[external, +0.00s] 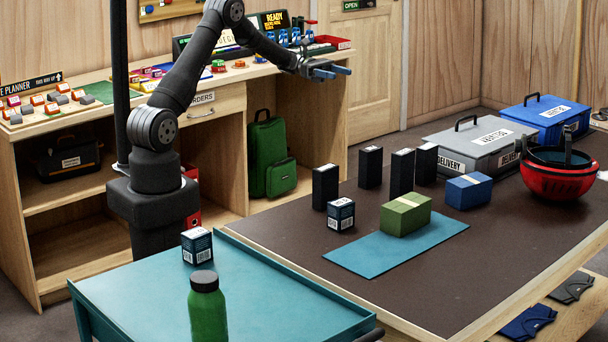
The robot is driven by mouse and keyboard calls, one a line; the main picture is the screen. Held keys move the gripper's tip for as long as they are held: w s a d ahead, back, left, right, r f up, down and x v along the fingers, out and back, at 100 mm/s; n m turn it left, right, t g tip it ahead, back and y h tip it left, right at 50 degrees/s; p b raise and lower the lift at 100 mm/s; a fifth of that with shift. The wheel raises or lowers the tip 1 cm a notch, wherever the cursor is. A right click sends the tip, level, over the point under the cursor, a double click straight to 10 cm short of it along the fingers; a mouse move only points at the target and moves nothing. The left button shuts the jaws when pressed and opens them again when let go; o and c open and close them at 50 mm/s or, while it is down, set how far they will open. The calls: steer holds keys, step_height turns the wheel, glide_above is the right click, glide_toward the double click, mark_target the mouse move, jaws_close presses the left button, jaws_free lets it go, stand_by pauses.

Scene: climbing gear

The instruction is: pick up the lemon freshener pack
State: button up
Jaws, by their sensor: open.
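No pack's print is readable as lemon freshener, so I cannot tell which one it is. A green pack with a pale yellow band (405,214) lies on the teal mat (350,262). A blue pack with a pale band (469,191) lies on the brown table to its right. A small dark labelled box (341,214) stands left of the mat, and a similar one (197,246) stands on the teal side table. My gripper (333,72) is open and empty, with blue fingertips, high up and back from the brown table.
Several tall black boxes (326,187) stand behind the mat. A green bottle (206,306) stands at the front. The table's front middle is clear.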

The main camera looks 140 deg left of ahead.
step_height(320, 180, up, 5)
steer(key=m+g+h, duration=0.1)
steer(key=m+g, duration=1.7)
glide_above(326, 167)
steer(key=f, duration=1.6)
steer(key=shift+w+a+f, duration=0.15)
steer(key=shift+a+f, duration=0.05)
steer(key=shift+f, duration=0.05)
steer(key=shift+d+f, duration=0.2)
steer(key=shift+f, duration=2.85)
